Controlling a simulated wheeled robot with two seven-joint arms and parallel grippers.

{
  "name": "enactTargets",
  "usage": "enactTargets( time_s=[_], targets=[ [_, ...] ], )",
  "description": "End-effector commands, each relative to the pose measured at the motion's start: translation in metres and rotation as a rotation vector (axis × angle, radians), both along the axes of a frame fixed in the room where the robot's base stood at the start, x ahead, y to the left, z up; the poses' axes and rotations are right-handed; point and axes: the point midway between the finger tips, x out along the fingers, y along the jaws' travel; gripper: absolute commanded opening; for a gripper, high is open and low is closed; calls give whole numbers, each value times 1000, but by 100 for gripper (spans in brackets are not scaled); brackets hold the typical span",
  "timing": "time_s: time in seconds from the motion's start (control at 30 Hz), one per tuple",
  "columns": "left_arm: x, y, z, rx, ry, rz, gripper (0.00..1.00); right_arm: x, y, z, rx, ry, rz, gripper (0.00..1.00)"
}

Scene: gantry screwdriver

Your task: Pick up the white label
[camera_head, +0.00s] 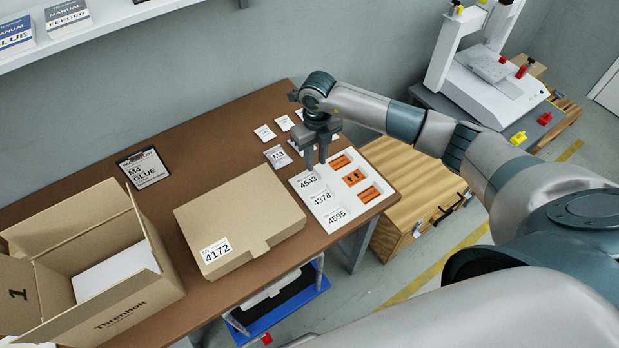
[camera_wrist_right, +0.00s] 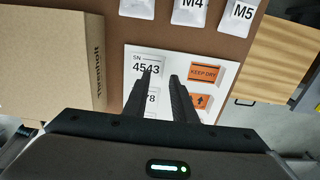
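A white label sheet (camera_head: 318,215) lies on the brown table near its right edge; it also shows in the right wrist view (camera_wrist_right: 134,53). It carries white labels numbered 4543 (camera_head: 308,182), 4378 (camera_head: 322,200) and 4595 (camera_head: 337,216), with orange labels (camera_head: 353,178) beside them. My right gripper (camera_head: 316,162) points down over the 4543 end of the sheet. Its fingers are apart with nothing seen between them. In the right wrist view the fingers (camera_wrist_right: 160,75) reach over the 4543 label (camera_wrist_right: 146,68) and partly hide 4378. I cannot tell whether the tips touch the sheet. My left gripper is out of view.
A closed cardboard box (camera_head: 240,215) labelled 4172 stands left of the sheet. An open carton (camera_head: 110,290) and a clipboard (camera_head: 143,168) are farther left. An M3 packet (camera_head: 278,156) and several small packets lie behind. A wooden crate (camera_head: 405,200) stands right of the table.

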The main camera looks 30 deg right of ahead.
Motion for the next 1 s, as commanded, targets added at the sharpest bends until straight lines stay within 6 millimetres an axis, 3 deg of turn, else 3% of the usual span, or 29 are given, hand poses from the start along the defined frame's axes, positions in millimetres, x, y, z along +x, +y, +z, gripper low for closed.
enactTargets(
  time_s=[0.17, 0.6, 1.0],
  targets=[
    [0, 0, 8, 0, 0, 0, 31, 4, -1, -7, 0, 2, -2, 24],
    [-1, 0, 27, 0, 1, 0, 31, 12, -4, -49, 0, 1, 0, 24],
    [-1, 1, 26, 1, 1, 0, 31, 12, -5, -51, 0, 1, 0, 24]
  ],
)
